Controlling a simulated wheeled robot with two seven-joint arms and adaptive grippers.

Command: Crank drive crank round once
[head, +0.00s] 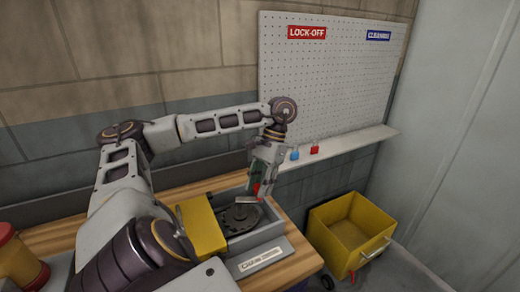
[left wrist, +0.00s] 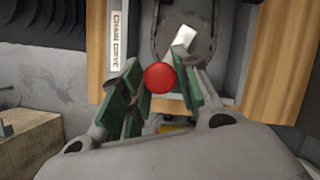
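The drive crank is a dark round wheel (head: 240,217) in a grey housing on the wooden bench. Its red round knob (head: 257,190) sits at the wheel's far right side. My left gripper (head: 259,185) reaches down from above with its fingers around this knob. The fingers hide part of the crank arm. My right gripper is not in view.
A yellow block (head: 205,226) stands left of the wheel. A labelled plate (head: 261,259) is in front. A yellow bin (head: 350,230) is on the floor at right. A pegboard (head: 335,80) and a shelf (head: 345,146) with small padlocks are behind.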

